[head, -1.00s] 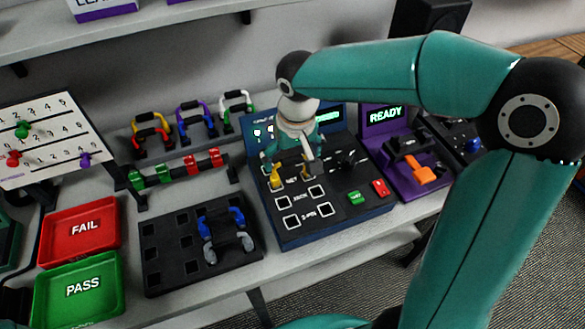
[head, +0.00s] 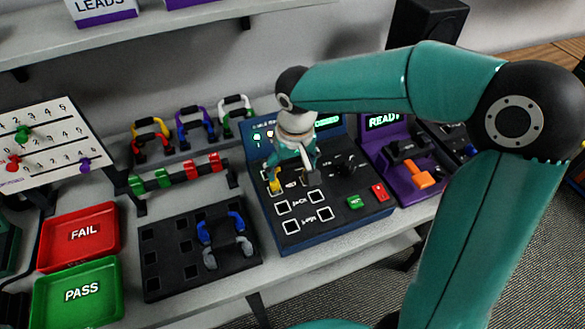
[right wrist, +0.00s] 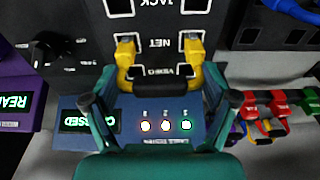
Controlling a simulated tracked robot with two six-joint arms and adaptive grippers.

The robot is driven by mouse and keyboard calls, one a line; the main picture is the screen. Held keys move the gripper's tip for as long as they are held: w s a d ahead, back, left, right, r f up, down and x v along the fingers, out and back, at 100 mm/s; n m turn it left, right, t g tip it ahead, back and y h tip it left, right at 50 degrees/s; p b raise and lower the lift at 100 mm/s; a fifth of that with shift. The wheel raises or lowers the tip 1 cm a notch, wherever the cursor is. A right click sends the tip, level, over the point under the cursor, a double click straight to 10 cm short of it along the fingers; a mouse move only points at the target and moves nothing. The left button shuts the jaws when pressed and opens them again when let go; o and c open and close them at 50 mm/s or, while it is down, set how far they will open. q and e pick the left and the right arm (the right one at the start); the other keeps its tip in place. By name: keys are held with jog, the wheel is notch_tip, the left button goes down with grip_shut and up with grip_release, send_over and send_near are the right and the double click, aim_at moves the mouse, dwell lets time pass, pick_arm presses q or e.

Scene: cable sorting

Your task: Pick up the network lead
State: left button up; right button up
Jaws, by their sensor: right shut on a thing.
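The network lead, with yellow plugs and a black grip, sits at the NET sockets of the blue-edged tester (head: 335,215). One yellow plug (head: 275,185) shows in the head view, and both ends of the lead (right wrist: 128,52) show in the right wrist view. My right gripper (head: 292,168) comes down from above and is shut on this lead. In the right wrist view its teal fingers (right wrist: 160,98) stand on either side of the black grip. The gripper hides part of the lead in the head view. My left gripper is out of view.
A black socket board (head: 175,268) with a blue and grey lead (head: 207,232) lies left of the tester. Red FAIL (head: 60,252) and green PASS (head: 55,312) trays are further left. Several leads hang behind, and a purple READY station (head: 410,192) is on the right.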

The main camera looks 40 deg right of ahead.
notch_tip(320, 180, up, 23)
jog(key=p, duration=0.4)
jog(key=shift+p, duration=0.4)
dwell(0.4)
